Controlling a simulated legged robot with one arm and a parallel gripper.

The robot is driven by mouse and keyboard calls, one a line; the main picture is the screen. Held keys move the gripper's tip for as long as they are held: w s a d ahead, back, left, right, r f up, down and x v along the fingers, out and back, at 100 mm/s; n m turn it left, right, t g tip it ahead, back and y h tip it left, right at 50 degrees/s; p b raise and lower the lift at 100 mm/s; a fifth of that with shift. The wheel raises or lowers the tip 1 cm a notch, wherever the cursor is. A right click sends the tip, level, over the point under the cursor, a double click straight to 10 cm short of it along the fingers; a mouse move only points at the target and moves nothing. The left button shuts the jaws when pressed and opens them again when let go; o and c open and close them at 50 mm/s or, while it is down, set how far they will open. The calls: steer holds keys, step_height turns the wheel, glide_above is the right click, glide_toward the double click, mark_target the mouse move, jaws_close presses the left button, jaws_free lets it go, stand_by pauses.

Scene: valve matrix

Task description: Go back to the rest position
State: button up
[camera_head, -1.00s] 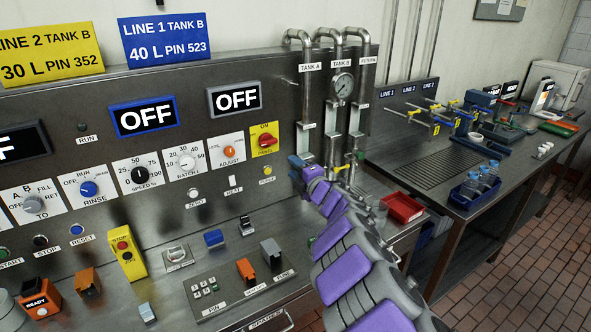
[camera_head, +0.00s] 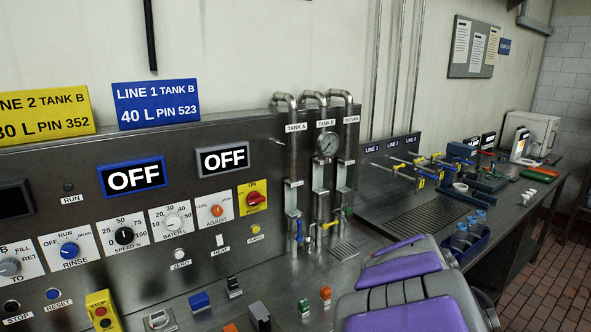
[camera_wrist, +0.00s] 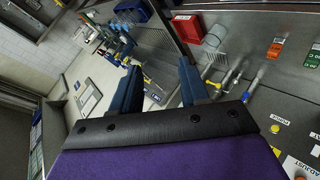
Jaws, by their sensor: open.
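My gripper (camera_wrist: 158,80) shows in the wrist view with its two dark blue fingers spread apart and nothing between them. My purple and grey arm (camera_head: 415,290) fills the lower right of the head view, close to the camera. The fingers cannot be made out in the head view. The pipe valves stand behind the arm on the panel, apart from it: a blue handle (camera_head: 299,230) under Tank A, a yellow handle (camera_head: 331,225) under Tank B and a green part (camera_head: 349,211) by the return pipe.
The control panel (camera_head: 90,225) spans the left, with both fully visible displays reading OFF. A side bench (camera_head: 400,220) holds line valves and a blue bottle crate (camera_head: 470,243). The wrist view is tilted and shows a red tray (camera_wrist: 187,28). The brick floor (camera_head: 512,280) is at the right.

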steer(key=s+a+f+m+g+y, duration=0.1)
steer(key=s+a+f+g+y, duration=0.1)
steer(key=s, duration=1)
steer(key=s+a+f+m+g+y, duration=0.1)
steer(key=s+a+f+g, duration=0.4)
steer(key=s, duration=0.8)
steer(key=s+a+f+m+g+y, duration=0.2)
steer(key=s+a, duration=0.5)
steer(key=s, duration=0.5)
step_height(320, 180, down, 3)
steer(key=shift+s+r+g+y, duration=0.1)
steer(key=shift+s+g+y, duration=0.05)
steer(key=shift+g+y, duration=0.55)
steer(key=shift+a, duration=0.25)
